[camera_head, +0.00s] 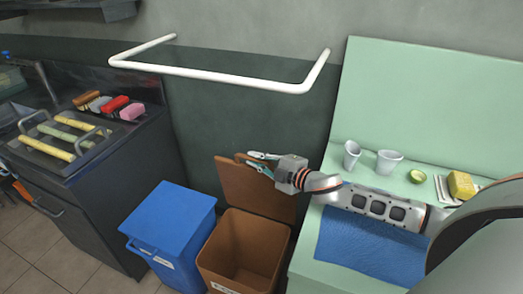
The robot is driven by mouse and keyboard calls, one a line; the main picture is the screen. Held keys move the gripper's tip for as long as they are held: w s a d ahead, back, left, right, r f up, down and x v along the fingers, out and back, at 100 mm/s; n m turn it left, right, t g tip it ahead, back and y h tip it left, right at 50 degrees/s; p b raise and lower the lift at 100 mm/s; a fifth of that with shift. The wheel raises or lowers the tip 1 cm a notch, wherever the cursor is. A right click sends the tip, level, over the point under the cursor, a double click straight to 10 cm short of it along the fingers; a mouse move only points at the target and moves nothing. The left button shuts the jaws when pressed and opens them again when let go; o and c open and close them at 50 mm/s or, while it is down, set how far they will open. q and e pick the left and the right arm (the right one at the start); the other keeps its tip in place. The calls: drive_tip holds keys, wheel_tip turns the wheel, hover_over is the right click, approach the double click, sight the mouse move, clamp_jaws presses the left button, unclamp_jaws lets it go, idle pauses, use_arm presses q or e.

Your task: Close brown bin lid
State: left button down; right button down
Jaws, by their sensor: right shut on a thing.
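The brown bin (240,255) stands on the floor at the lower middle, and its inside shows. Its brown lid (255,190) is raised upright at the back of the bin. My right gripper (256,160) is at the lid's top edge, with its fingers shut on the lid near a handle-like part at the upper left. My right arm reaches in from the right over the green counter. My left gripper is not in view.
A blue bin (168,235) with its lid down stands close on the left. The green counter (310,250) is on the right, with cups (389,162), a cut lime (417,176), a yellow sponge (461,185) and a blue cloth (370,247). A white rail (215,76) juts from the wall above.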

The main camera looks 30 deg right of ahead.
drive_tip(key=s+a+f+n+t+b, duration=0.1)
drive_tip(key=s+a+f+n+b, duration=0.1)
drive_tip(key=s+a, duration=0.3)
drive_tip(key=shift+s+a+f, duration=0.2)
drive_tip(key=shift+s+a, duration=0.05)
drive_tip(key=shift+a, duration=0.45)
drive_tip(key=c, duration=2.4)
unclamp_jaws()
drive_tip(key=shift+o, duration=0.2)
drive_tip(key=shift+s, duration=0.1)
drive_tip(key=v, duration=1.1)
drive_tip(key=shift+s, duration=0.4)
drive_tip(key=shift+c, duration=0.4)
